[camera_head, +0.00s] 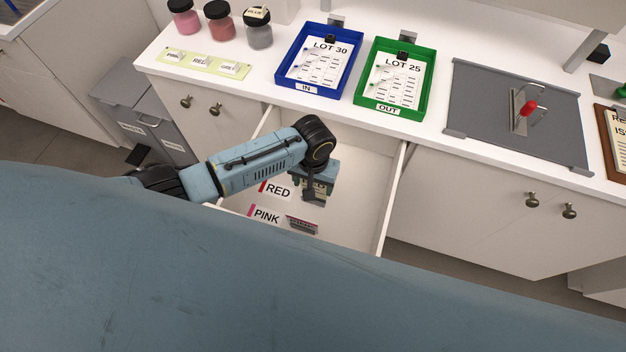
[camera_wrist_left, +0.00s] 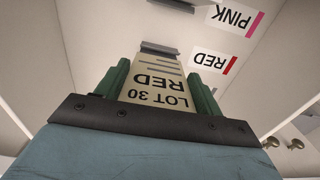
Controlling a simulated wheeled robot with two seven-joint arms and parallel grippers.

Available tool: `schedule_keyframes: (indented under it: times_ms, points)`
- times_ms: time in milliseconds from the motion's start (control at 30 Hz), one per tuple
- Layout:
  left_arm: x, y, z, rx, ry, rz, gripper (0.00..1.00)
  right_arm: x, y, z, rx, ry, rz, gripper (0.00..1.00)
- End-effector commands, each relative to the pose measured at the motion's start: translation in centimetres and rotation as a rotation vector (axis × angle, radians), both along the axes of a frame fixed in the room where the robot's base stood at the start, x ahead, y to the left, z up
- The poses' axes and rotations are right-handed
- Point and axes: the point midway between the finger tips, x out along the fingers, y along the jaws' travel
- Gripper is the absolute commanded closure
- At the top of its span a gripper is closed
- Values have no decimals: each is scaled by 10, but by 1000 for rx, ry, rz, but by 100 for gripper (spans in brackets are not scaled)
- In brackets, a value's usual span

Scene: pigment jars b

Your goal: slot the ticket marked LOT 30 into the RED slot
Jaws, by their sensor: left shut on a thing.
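The cream ticket (camera_wrist_left: 154,92) reads LOT 30 and RED in the left wrist view. My left gripper (camera_wrist_left: 157,88) is shut on it, with a green finger at each side. In the head view the same gripper (camera_head: 314,188) points down inside the open drawer (camera_head: 366,185), beside the RED label (camera_head: 278,191). The RED label also shows in the left wrist view (camera_wrist_left: 212,62). The grey RED slot (camera_wrist_left: 160,48) lies at the ticket's far end; I cannot tell whether the tip is inside it. My right gripper is out of view.
The PINK label (camera_head: 266,215) and its slot (camera_head: 302,224) lie nearer the drawer front. On the counter stand a blue IN tray (camera_head: 284,78), a green OUT tray (camera_head: 425,103), pigment jars (camera_head: 220,27) and a grey board (camera_head: 480,100) with a red-handled lever.

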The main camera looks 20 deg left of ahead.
Motion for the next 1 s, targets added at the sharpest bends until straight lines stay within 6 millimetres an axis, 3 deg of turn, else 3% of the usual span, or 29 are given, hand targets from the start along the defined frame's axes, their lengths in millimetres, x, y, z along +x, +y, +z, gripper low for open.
schedule_keyframes:
  times_ms: [433,1000]
  points:
    - [0,0,-2,0,0,0,54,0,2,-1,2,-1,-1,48]
    - [0,0,-20,1,1,-1,54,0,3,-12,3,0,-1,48]
